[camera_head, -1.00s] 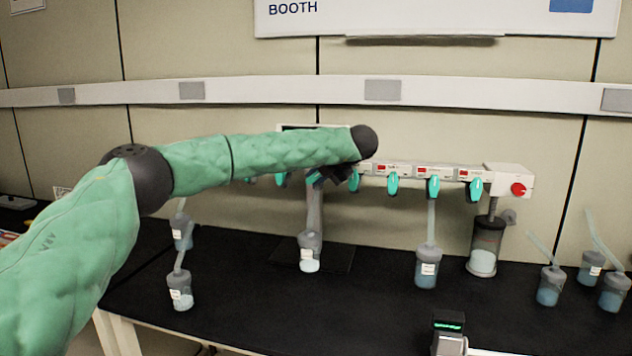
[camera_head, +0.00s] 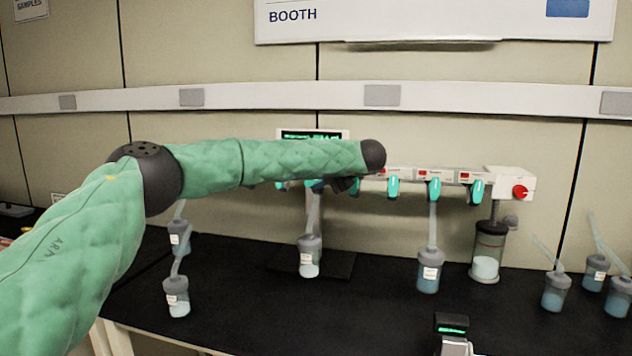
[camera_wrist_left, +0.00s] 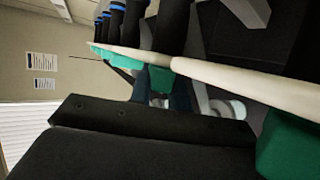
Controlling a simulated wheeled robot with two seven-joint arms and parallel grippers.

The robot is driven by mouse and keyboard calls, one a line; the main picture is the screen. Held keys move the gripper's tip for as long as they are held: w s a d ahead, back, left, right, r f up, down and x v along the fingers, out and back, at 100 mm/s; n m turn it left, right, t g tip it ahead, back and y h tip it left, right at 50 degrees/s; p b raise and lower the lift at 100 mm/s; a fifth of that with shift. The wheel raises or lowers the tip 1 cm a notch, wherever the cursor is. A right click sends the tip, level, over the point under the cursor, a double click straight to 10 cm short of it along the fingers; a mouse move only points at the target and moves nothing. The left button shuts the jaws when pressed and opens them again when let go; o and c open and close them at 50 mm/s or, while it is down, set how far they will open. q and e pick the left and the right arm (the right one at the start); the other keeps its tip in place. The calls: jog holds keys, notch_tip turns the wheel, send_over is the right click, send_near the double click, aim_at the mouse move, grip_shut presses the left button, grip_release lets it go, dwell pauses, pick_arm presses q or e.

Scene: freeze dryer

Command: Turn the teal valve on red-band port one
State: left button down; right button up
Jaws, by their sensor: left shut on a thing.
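A white manifold bar (camera_head: 448,175) carries a row of teal valves, with small red-marked labels above several of them. Teal valves (camera_head: 434,189) on its right part hang clear of my arm. My left gripper (camera_head: 338,184) is at the middle of the row, mostly hidden under my green forearm. In the left wrist view its dark fingers (camera_wrist_left: 160,93) are shut on a teal valve (camera_wrist_left: 160,77). Which port this valve belongs to cannot be told, as my arm covers its label. My right gripper is not in view.
A flask (camera_head: 309,258) hangs by a tube below my left gripper, and another flask (camera_head: 429,271) hangs further right. A red knob (camera_head: 520,191) is at the bar's right end. Loose flasks (camera_head: 556,290) stand on the black bench (camera_head: 370,318). A display (camera_head: 313,134) is behind my arm.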

pick_arm(q)
jog(key=c, duration=1.3)
grip_release()
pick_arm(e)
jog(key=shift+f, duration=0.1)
pick_arm(q)
jog(key=shift+s+d, duration=0.15)
jog(key=shift+d, duration=0.1)
jog(key=b+v, duration=0.2)
jog(key=v, duration=0.5)
jog(key=shift+r, duration=0.1)
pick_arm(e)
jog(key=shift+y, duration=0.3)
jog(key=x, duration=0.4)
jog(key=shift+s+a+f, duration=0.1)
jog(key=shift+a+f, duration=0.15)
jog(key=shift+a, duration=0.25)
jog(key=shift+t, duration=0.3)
